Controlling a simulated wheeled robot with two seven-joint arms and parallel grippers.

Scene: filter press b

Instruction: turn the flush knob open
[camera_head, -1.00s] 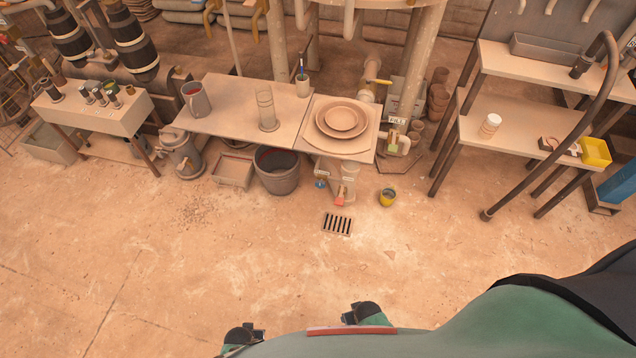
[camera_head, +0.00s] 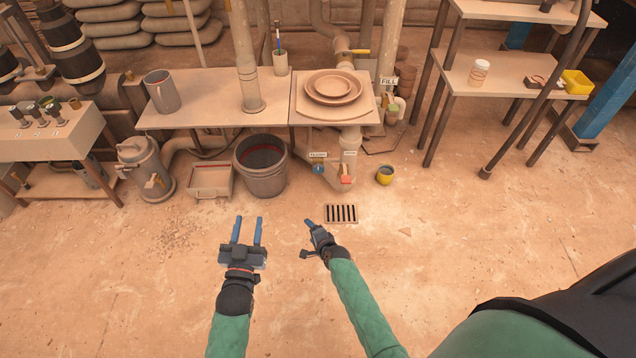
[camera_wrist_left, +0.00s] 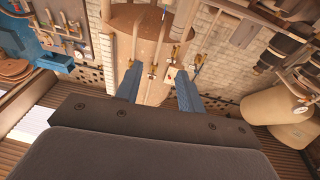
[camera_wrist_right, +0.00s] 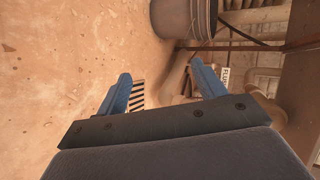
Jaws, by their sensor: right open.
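The small blue knob (camera_head: 318,169) sits on the pipework under the table's front edge, below a small label. A red handle (camera_head: 345,179) sits just right of it. In the right wrist view a label reading FLUSH (camera_wrist_right: 226,76) shows beside the right finger; I cannot make out the knob there. My right gripper (camera_head: 312,236) is open and empty, in front of and below the knob, left of the floor grate, apart from the pipework. My left gripper (camera_head: 248,230) is open and empty, further left above the floor.
A grey bucket (camera_head: 261,180) and a shallow box (camera_head: 211,181) stand left of the pipework. A floor grate (camera_head: 341,214) lies in front. The table (camera_head: 215,114) overhangs the knob.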

